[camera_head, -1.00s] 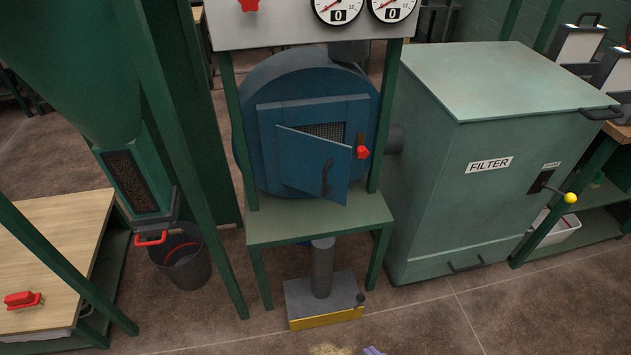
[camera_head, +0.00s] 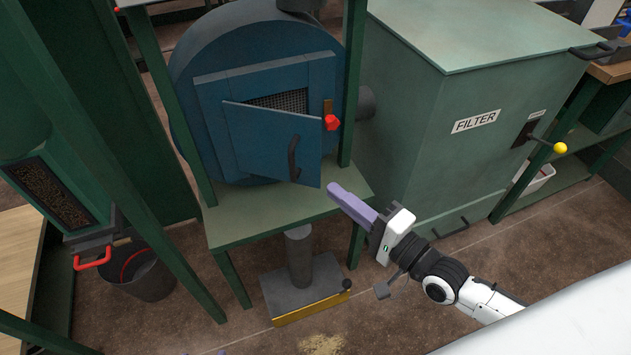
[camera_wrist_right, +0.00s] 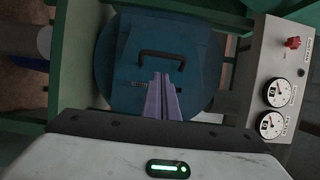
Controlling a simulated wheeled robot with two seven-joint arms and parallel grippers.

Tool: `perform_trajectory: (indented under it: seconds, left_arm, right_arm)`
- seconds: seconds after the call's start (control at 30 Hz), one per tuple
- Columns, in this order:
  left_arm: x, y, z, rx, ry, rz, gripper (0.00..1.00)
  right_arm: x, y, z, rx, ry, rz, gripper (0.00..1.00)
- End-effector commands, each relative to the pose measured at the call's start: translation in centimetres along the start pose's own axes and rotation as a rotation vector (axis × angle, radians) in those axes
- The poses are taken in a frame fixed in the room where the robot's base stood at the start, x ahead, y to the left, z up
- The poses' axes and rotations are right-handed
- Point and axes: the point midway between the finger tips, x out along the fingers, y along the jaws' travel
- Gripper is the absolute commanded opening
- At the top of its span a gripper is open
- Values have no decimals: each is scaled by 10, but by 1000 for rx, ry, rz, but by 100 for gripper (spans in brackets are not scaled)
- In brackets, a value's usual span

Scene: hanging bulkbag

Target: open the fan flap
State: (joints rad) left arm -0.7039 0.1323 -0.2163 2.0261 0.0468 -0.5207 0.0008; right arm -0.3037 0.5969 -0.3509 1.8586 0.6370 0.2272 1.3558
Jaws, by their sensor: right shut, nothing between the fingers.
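The fan flap (camera_head: 262,143) is a blue panel with a dark bar handle (camera_head: 293,158) on the front of the round blue fan housing (camera_head: 185,95). It stands partly ajar, tilted out at its right and lower side, with dark mesh (camera_head: 280,101) showing above it. A red knob (camera_head: 331,122) sits at the right of the opening. My right gripper (camera_head: 333,190) has purple fingers, shut and empty, just right of and below the flap's lower right corner, apparently apart from it. The right wrist view shows the fingers (camera_wrist_right: 160,80) pointing toward the handle (camera_wrist_right: 161,55). My left gripper is not clearly seen.
A green stand (camera_head: 270,212) with posts carries the fan. A green filter box (camera_head: 450,85) with a yellow-tipped lever (camera_head: 559,148) is at right. A dark bucket (camera_head: 148,278) and a green hopper are at left. A grey pedestal (camera_head: 300,283) stands below.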

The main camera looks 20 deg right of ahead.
Motion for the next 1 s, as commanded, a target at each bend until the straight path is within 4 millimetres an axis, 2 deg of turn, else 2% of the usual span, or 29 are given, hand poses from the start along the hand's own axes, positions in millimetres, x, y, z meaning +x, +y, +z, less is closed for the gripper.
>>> perform_trajectory:
  seconds: [0.23, 0.5, 0.7, 1.0]
  left_arm:
    - [2, -1, -6, 2, 14, 0, 50]
    - [6, -2, -3, 2, 15, -1, 50]
    - [6, -3, -2, 3, 14, -1, 50]
    - [6, -3, -2, 3, 13, -2, 50]
  right_arm:
    - [38, -2, 0, 11, 1, -9, 0]
    - [82, -2, 0, 9, 0, -6, 0]
    - [96, -1, 0, 8, -1, -2, 0]
    - [97, -1, 0, 7, -1, -1, 0]
